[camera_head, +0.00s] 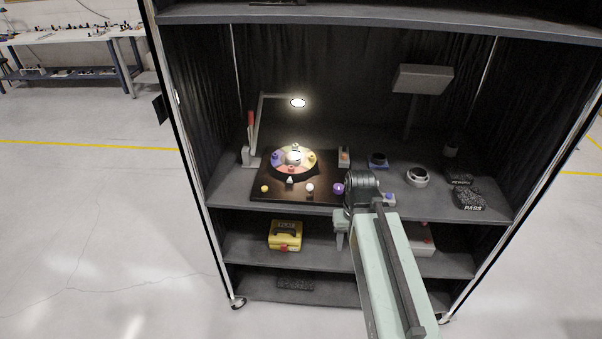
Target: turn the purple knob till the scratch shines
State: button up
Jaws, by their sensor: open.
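The purple knob (338,189) sits near the front right of a dark board (265,180) on the middle shelf. A round dial (276,168) with coloured sectors lies on the board, with a bright spot at its middle. A lit lamp (298,103) on a bent arm hangs above the dial. A scratch cannot be made out at this size. My gripper (342,240) is open at the shelf's front, below and close to the purple knob in the picture. My arm hides the board's right end; whether the gripper touches anything cannot be told.
A yellow knob (265,189) and a white knob (310,189) stand along the board's front. A white ring (418,177) and black PASS items (468,199) lie right. A grey panel (423,79) stands behind. A yellow box (285,235) is on the shelf below.

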aim_at(337, 188)
jog(key=u, duration=1.2)
jog(key=i, duration=0.55)
jog(key=z, duration=1.4)
